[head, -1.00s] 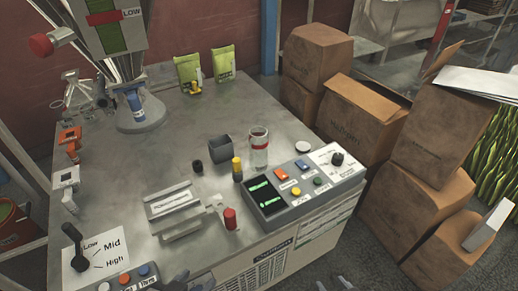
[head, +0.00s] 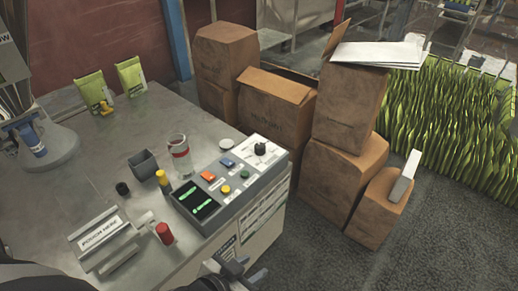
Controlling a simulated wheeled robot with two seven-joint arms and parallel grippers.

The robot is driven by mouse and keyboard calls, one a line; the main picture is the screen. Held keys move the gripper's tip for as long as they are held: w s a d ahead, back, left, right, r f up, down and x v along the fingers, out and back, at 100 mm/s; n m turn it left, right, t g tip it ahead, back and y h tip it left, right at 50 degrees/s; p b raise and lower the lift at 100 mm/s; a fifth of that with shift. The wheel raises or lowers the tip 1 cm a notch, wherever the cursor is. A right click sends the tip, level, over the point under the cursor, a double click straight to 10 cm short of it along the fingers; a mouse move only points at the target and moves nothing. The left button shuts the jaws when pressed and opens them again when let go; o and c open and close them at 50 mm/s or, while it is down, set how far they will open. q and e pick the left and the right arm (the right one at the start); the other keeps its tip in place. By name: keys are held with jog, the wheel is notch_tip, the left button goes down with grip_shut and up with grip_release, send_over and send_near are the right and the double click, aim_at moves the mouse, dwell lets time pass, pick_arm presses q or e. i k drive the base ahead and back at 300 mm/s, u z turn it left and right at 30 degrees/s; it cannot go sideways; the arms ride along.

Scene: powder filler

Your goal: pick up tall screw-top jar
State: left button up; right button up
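The tall jar (head: 180,154) is clear glass with a red band. It stands upright on the grey bench just behind the control panel, and looks empty. A white round disc (head: 226,145), perhaps a lid, lies on the bench to its right. My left gripper (head: 236,272) is at the bottom edge of the head view, in front of the bench and well short of the jar. Its fingers look apart with nothing between them, and part of it is cut off. My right gripper is not in view.
The control panel (head: 238,186) lies between my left gripper and the jar. A dark square cup (head: 144,163), a yellow-topped bottle (head: 163,180), a black cap (head: 122,188) and a red-capped item (head: 165,233) stand nearby. Cardboard boxes (head: 340,150) are stacked to the right.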

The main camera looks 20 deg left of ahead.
aim_at(178, 147)
jog(key=z, duration=0.65)
jog(key=i, duration=1.5)
jog(key=u, duration=3.75)
